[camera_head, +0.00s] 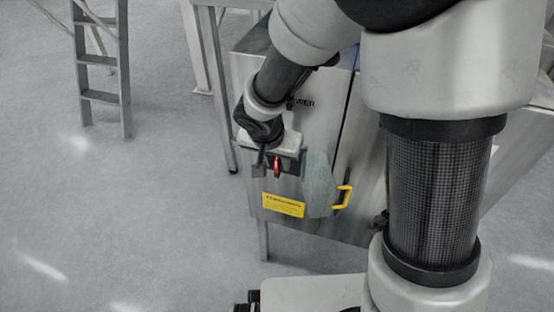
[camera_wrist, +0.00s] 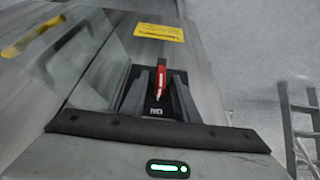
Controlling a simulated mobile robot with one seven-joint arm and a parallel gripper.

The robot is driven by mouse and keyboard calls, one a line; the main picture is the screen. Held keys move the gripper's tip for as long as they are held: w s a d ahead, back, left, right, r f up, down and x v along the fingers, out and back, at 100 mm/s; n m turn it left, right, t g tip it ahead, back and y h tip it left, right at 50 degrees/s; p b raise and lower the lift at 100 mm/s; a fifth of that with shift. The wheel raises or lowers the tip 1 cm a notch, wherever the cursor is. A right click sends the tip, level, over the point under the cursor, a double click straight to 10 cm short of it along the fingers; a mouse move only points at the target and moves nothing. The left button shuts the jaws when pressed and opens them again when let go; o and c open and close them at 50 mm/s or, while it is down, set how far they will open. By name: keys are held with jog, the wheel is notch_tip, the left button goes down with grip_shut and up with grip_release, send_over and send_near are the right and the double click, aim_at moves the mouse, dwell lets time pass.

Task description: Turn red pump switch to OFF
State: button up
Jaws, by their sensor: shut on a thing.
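The red pump switch (camera_head: 277,166) sits on the front of the steel cabinet. In the wrist view the switch (camera_wrist: 161,80) is a narrow red handle with a pale end, lying nearly lengthwise between my fingers. The pale end points toward a small label (camera_wrist: 156,110) that seems to read ON, upside down. My gripper (camera_head: 271,168) is at the panel with its two dark fingers around the switch. In the wrist view my gripper (camera_wrist: 162,76) is shut on the handle. The switch's base plate is partly hidden by the fingers.
A yellow label (camera_head: 284,205) is below the switch. A clear panel (camera_head: 319,184) and a yellow handle (camera_head: 343,197) are to its right. A grey ladder (camera_head: 100,62) stands at the upper left. The floor to the left is clear.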

jog(key=shift+a+f, duration=0.1)
jog(key=h+b, duration=0.1)
jog(key=g+h+b, duration=0.1)
jog(key=shift+w+a+f+n+h, duration=0.1)
jog(key=shift+a+n+h, duration=0.2)
jog(key=shift+a, duration=0.05)
jog(key=shift+w+a+f+n+g+h+b, duration=0.1)
jog(key=shift+a+f+n+g+h+b, duration=0.4)
jog(key=shift+h, duration=1.75)
jog(key=shift+w+f+n+g+h+b, duration=0.2)
jog(key=shift+n+h, duration=0.55)
jog(key=shift+h, duration=1.55)
jog(key=shift+a+f+n+g+h+b, duration=0.25)
jog(key=shift+f+n+g+h+b, duration=0.3)
jog(key=shift+h, duration=1.7)
jog(key=shift+r, duration=0.25)
jog(key=o, duration=1)
jog(key=shift+a, duration=0.15)
